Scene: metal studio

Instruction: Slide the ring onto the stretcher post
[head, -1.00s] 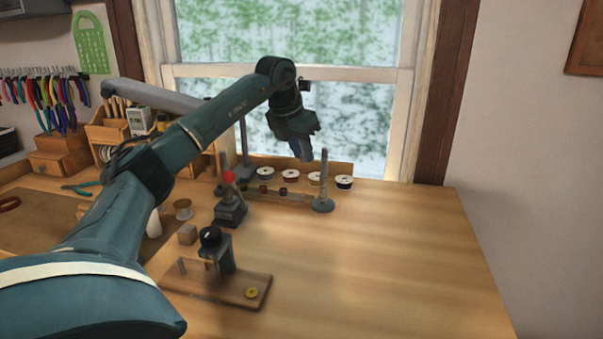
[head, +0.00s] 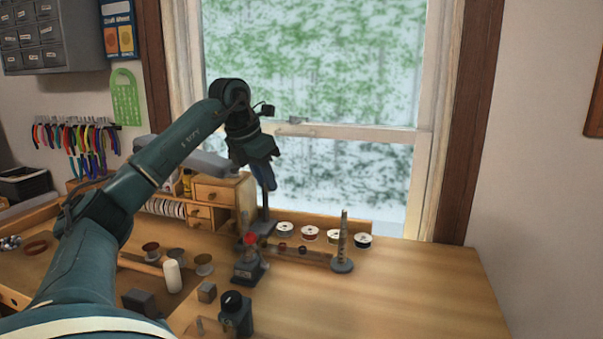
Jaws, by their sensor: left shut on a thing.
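The stretcher post (head: 343,237) is a grey tapered upright on a round base, standing at the right end of a low bar near the back of the bench. Nothing shows around it. My left gripper (head: 268,178) points downward in front of the window, higher than the post's tip and well to its left in the picture. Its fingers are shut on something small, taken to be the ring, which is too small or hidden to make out. My right gripper is not in view.
Several thread spools (head: 309,233) line the back edge behind the bar. A red-topped tool (head: 250,258) and a black-knobbed tool (head: 235,312) stand left of the post. A small drawer cabinet (head: 216,192) is behind. The bench's right side (head: 420,290) is clear.

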